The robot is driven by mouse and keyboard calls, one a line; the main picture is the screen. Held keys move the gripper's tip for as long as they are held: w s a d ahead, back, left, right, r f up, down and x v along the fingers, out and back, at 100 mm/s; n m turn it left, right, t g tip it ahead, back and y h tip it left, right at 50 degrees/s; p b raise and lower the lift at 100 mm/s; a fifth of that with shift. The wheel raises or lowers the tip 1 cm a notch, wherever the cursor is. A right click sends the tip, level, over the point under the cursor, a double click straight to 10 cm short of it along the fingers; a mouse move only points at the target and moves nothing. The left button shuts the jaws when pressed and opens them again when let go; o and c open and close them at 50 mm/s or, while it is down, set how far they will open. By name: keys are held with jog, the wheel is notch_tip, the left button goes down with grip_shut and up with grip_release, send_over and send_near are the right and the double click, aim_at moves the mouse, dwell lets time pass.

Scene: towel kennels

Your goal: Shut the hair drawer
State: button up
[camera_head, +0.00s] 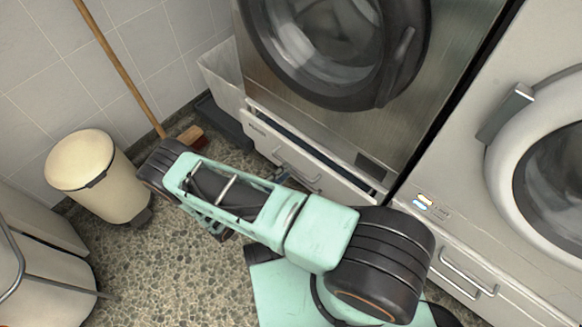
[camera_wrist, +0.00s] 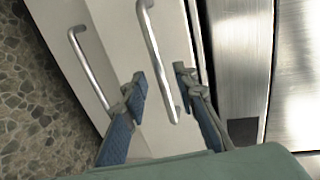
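The hair drawer is most likely the white drawer (camera_head: 264,139) under the left, steel-fronted machine in the head view. It stands partly open, with a dark gap behind its front. In the wrist view its pale front (camera_wrist: 122,30) carries a bar handle (camera_wrist: 156,55). My gripper (camera_wrist: 160,88) is open, its two blue-grey fingers apart, one on each side of the handle in the picture. I cannot tell whether they touch it. In the head view my arm hides much of my gripper and part of the drawer front.
A second bar handle (camera_wrist: 90,68) shows left of the first. A cream bin (camera_head: 95,185) and a broom (camera_head: 122,72) stand at the left. A white washer (camera_head: 460,130) with a closed drawer (camera_head: 468,272) is on the right. Speckled floor (camera_head: 150,270) is clear at lower left.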

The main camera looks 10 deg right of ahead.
jog(key=shift+b+x, duration=0.3)
jog(key=shift+x, duration=1.85)
jog(key=shift+c, duration=0.4)
grip_shut()
